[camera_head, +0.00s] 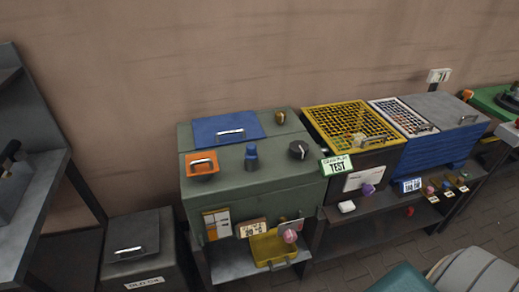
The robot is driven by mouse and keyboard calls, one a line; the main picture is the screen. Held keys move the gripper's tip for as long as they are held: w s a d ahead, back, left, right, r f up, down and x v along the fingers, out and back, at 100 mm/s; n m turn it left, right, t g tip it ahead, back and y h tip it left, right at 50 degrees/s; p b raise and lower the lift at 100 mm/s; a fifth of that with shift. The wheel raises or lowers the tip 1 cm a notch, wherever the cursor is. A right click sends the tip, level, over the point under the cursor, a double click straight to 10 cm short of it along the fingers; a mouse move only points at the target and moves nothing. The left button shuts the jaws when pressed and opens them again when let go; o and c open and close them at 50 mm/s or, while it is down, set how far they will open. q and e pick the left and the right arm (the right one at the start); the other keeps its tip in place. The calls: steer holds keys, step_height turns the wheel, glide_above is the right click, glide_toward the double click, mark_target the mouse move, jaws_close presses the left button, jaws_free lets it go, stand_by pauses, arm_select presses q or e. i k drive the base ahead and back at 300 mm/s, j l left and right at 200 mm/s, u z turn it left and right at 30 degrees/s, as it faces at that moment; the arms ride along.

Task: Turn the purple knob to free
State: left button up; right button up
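A purple knob (367,189) sticks out from the front of a dark box, just below a white panel (364,178). The box is under a yellow mesh lid (350,122), right of the green cabinet. The knob is small here, and I cannot tell which position it points to. A pink knob (290,236) is on the lower front of the green cabinet. Neither of my grippers is in view.
The green cabinet (262,183) carries a blue plate, an orange handled plate and several knobs. A "TEST" sign (336,166) stands left of the purple knob. A grey chest (137,262) is at lower left. Dark paved floor (465,217) shows at right.

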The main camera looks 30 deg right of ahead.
mark_target(368, 190)
steer(key=z, duration=1.85)
